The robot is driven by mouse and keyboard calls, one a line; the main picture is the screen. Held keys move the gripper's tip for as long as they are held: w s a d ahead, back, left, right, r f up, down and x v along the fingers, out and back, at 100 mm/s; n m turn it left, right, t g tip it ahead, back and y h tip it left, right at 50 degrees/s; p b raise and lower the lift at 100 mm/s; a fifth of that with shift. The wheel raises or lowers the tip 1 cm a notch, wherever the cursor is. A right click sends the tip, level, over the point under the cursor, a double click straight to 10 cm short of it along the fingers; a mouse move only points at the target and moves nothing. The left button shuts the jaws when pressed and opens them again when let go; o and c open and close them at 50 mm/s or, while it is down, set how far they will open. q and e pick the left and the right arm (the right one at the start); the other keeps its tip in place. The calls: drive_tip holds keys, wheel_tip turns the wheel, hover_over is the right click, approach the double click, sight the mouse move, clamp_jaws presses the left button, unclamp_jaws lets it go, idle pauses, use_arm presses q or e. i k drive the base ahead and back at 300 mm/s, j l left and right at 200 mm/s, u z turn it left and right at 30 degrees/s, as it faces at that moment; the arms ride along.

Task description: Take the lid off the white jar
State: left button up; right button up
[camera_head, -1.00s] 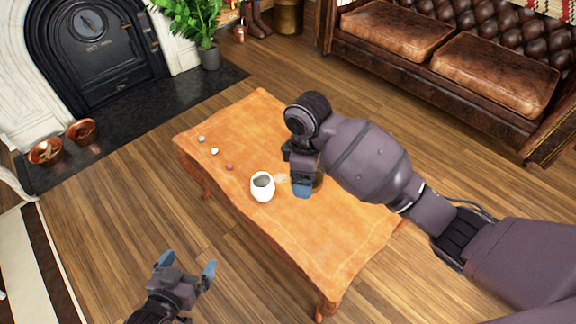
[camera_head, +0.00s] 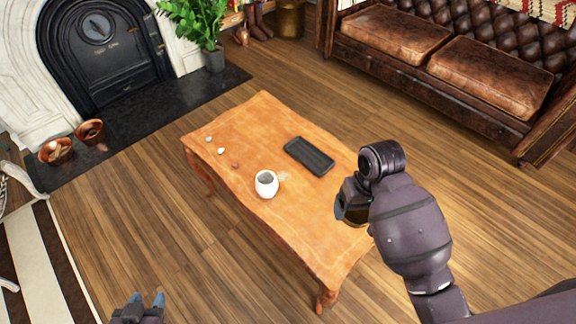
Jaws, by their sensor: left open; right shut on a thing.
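The white jar (camera_head: 266,188) stands upright on the wooden table (camera_head: 300,225), near its left long edge. Its top is uncovered and its dark inside shows. My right gripper (camera_head: 350,214) is to the right of the jar, over the table's right side. It is shut on a brownish thing, which I take to be the lid; the gripper hides most of it. No lid shows elsewhere on the table. My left gripper (camera_head: 146,298) is open and empty at the bottom edge, left of the table and away from the jar.
A black rectangular tray (camera_head: 309,157) lies on the table behind the jar. Several small pebbles lie at the table's far left, one of them reddish (camera_head: 236,166). A small pale thing (camera_head: 284,176) is beside the jar. The leather sofa (camera_head: 450,70) stands at the back right.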

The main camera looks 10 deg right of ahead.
sight(266, 182)
drive_tip(key=j, duration=0.35)
drive_tip(key=k+j+z, duration=0.1)
drive_tip(key=j, duration=0.2)
drive_tip(key=j+z, duration=0.2)
drive_tip(key=j, duration=0.5)
drive_tip(key=i+j+z, duration=0.1)
drive_tip(key=j, duration=0.25)
drive_tip(key=i+j, duration=0.1)
drive_tip(key=j, duration=0.25)
drive_tip(key=i+j+z, duration=0.1)
drive_tip(key=i+j, duration=0.15)
drive_tip(key=i+j+z, duration=0.15)
drive_tip(key=j, duration=0.3)
drive_tip(key=i+j+z, duration=0.1)
drive_tip(key=i+j, duration=0.3)
drive_tip(key=i, duration=0.05)
